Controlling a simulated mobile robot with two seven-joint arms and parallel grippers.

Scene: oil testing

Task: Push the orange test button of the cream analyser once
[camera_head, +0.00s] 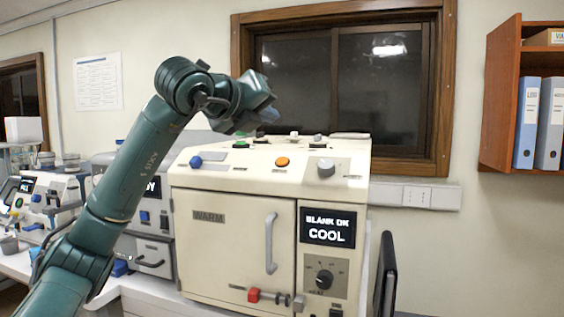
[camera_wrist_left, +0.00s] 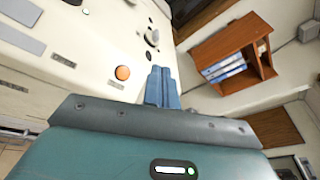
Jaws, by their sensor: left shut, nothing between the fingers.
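The cream analyser (camera_head: 231,238) stands in the middle of the head view, with a sloping top panel. Its orange test button (camera_head: 282,161) sits on that panel, between a blue button at the left and a grey knob at the right. The orange button also shows in the left wrist view (camera_wrist_left: 122,73), left of my fingers. My left gripper (camera_head: 262,115) is above the panel, up and to the left of the button and apart from it. Its blue fingers (camera_wrist_left: 162,86) are shut and empty. My right gripper is in neither view.
The analyser's screen (camera_head: 328,228) reads "BLANK OK" and "COOL". Its door has a grey handle (camera_head: 270,243) and a red slider knob (camera_head: 253,295) below. Other instruments (camera_head: 45,200) stand at the left. A wooden shelf with binders (camera_head: 525,95) hangs at the right.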

